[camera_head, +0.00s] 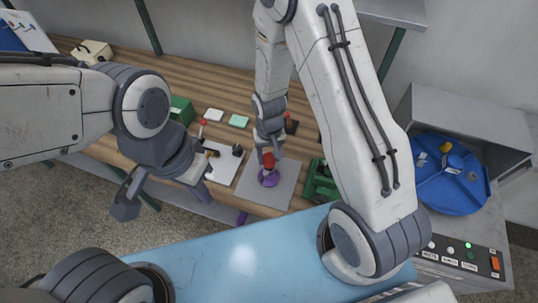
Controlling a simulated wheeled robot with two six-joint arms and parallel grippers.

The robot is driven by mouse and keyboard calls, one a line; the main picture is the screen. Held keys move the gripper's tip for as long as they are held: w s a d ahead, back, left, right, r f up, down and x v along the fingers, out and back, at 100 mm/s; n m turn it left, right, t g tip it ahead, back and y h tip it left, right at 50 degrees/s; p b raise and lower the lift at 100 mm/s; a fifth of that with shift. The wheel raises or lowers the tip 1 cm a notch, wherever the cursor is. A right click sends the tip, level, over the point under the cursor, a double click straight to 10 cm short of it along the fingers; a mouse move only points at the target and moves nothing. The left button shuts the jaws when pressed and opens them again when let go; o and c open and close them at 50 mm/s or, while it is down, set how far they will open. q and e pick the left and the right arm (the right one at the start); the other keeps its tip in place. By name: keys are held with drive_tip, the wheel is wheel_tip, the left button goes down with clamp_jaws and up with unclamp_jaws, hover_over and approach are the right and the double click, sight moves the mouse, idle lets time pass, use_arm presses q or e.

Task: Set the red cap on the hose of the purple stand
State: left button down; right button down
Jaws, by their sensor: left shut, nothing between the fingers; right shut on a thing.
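The purple stand (269,179) is upright on a grey mat (284,187) on the wooden bench. The red cap (268,159) is directly above it, at the tip of my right gripper (268,150). My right gripper points down and is shut on the red cap. The hose is hidden behind the cap and fingers, so I cannot tell whether the cap touches it. My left gripper (197,190) is shut and empty, left of the stand near the bench's front edge.
A white mat (222,168) with small dark items lies left of the grey mat. Green objects (320,183) stand close on the right. Another small red-topped item (202,124) is further back. A blue round tray (450,180) sits in a grey housing at right.

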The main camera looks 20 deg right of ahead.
sight(269, 157)
drive_tip(key=shift+f+b, duration=0.85)
drive_tip(key=shift+f, duration=0.3)
drive_tip(key=shift+c, duration=1.1)
unclamp_jaws()
drive_tip(key=shift+r, duration=0.1)
drive_tip(key=shift+w+r, duration=0.1)
drive_tip(key=shift+r, duration=0.45)
wheel_tip(269, 157, up, 9)
drive_tip(key=shift+r+b, duration=0.15)
drive_tip(key=shift+b, duration=0.6)
